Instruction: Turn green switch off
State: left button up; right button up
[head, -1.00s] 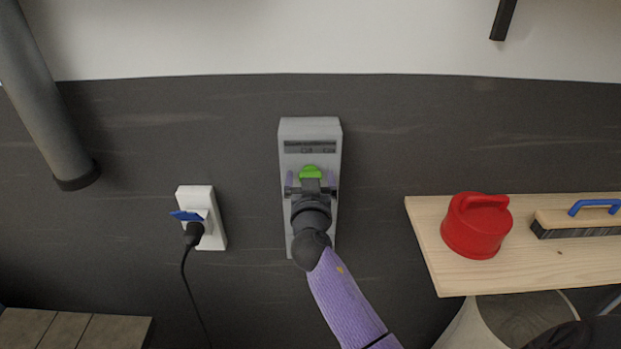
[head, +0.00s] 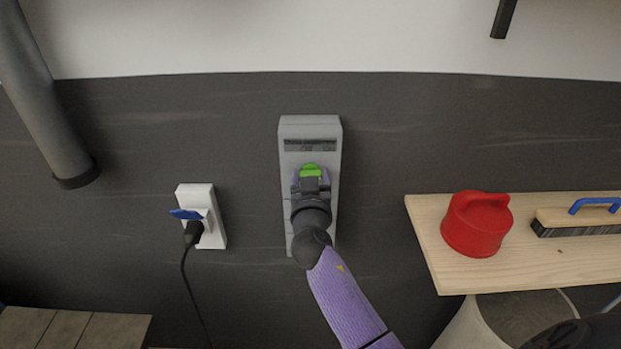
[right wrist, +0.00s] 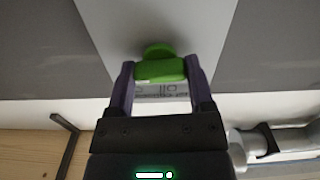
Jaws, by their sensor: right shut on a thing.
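The green switch (head: 311,170) is on a grey wall box (head: 310,129) in the middle of the head view. My right gripper (head: 311,178) is at the box, its arm coming up from below. In the right wrist view the green switch (right wrist: 159,69) sits between the two purple fingers of my right gripper (right wrist: 160,76), which are shut on its sides. My gripper's body hides the lower part of the switch in the head view. My left gripper is not in view.
A white socket (head: 211,235) with a black plug and blue piece is left of the box. A wooden shelf (head: 560,258) at right bears a red lidded container (head: 477,224) and a brush (head: 580,221). A grey pipe (head: 45,100) runs down the left.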

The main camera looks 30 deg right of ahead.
jog(key=shift+n+p, duration=0.8)
jog(key=shift+n, duration=7.8)
jog(key=o, duration=1.2)
jog(key=shift+o, duration=0.2)
jog(key=v, duration=1)
jog(key=shift+b, duration=0.35)
jog(key=shift+w+f, duration=0.1)
